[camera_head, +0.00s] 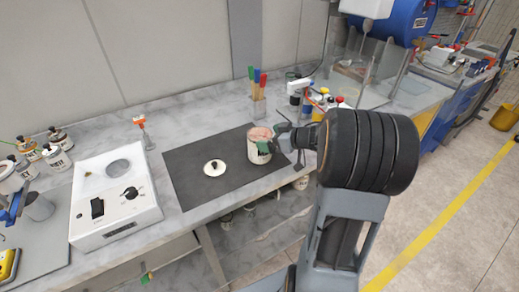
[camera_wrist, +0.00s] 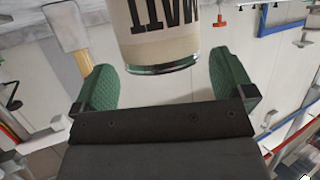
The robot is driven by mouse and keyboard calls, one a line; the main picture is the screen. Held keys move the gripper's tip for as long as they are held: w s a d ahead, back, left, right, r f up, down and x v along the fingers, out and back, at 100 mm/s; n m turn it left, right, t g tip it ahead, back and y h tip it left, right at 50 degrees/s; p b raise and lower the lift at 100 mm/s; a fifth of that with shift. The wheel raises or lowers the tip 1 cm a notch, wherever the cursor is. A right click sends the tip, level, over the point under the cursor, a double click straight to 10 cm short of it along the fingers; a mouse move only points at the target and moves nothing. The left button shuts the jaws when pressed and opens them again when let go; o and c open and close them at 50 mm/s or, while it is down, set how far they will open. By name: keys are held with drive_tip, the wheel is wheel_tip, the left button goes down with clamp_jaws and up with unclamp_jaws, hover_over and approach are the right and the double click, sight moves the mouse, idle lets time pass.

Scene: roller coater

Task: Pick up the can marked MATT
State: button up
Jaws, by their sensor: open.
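The can marked MATT (camera_head: 256,150) stands open on the dark mat (camera_head: 196,178), with a pinkish top. In the wrist view the can (camera_wrist: 165,40) shows its cream wall with dark letters reading MATT, and its metal rim, upside down in the picture. My gripper (camera_head: 272,146) is at the can's right side in the head view. In the wrist view my gripper (camera_wrist: 165,82) is open, its two green fingertips apart, with the can beyond and between them. The head view hides whether the fingers touch the can.
A white lid (camera_head: 214,168) lies left of the can. A holder with coloured-handled tools (camera_head: 258,103) stands behind it, and several bottles (camera_head: 322,100) stand to the back right. A white scale-like device (camera_head: 115,200) is at left. The mat's front left is clear.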

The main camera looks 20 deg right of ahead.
sight(251, 136)
drive_tip(key=shift+x, duration=2)
drive_tip(key=c, duration=1.3)
drive_tip(key=shift+c, duration=0.5)
drive_tip(key=shift+r, duration=0.15)
